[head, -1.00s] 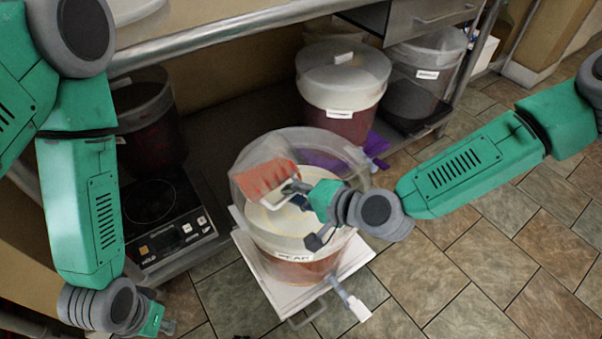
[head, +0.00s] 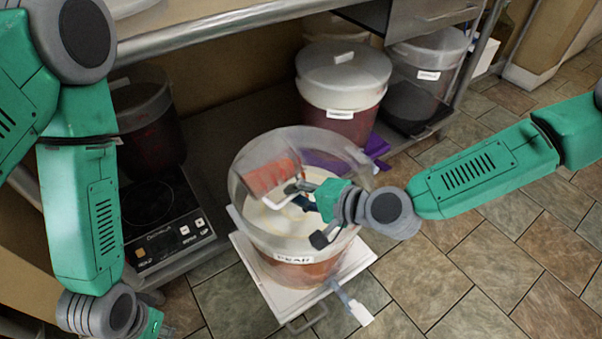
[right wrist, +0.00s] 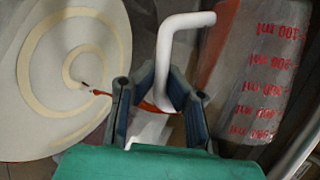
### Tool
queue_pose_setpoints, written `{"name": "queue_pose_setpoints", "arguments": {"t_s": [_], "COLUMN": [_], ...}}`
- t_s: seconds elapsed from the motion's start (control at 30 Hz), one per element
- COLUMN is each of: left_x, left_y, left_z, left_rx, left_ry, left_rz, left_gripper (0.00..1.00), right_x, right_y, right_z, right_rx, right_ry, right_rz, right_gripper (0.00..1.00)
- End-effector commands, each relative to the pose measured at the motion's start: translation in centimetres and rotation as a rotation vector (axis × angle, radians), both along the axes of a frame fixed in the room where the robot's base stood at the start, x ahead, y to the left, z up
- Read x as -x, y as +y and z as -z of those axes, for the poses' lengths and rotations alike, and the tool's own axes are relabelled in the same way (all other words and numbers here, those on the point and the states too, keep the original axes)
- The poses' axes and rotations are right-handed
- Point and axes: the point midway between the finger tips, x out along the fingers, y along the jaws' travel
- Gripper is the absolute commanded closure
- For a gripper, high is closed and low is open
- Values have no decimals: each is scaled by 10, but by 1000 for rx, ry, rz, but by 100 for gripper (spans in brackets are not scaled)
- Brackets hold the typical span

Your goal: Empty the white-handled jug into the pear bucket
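The pear bucket (head: 300,259), clear with a "PEAR" label, stands on a white platform in the head view. Its pale, swirled contents fill the left of the right wrist view (right wrist: 60,75). The clear jug (head: 268,178), showing a red patch, is tilted over the bucket's mouth. Its red ml marks show in the right wrist view (right wrist: 262,85). My right gripper (head: 297,192) has its fingers around the white handle (right wrist: 165,75) and holds the jug up. Any stream from the jug cannot be made out. My left gripper (head: 155,325) is low at left, partly cut off.
The white platform (head: 345,268) has a handle at its front. A hot plate (head: 160,230) and dark bucket (head: 147,130) stand left. Lidded buckets (head: 343,85) stand behind. Tiled floor is clear at right.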

Motion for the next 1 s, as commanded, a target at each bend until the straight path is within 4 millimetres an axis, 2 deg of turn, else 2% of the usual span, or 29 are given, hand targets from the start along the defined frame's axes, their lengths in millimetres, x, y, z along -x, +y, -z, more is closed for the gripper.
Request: {"name": "queue_pose_setpoints", "arguments": {"t_s": [1.0], "left_x": [0], "left_y": [0], "left_z": [19], "left_rx": [0], "left_ry": [0], "left_rz": [0], "left_gripper": [79], "right_x": [6], "right_y": [6], "right_z": [-3], "right_rx": [-97], "right_ry": [70], "right_rz": [-2], "right_gripper": [100]}}
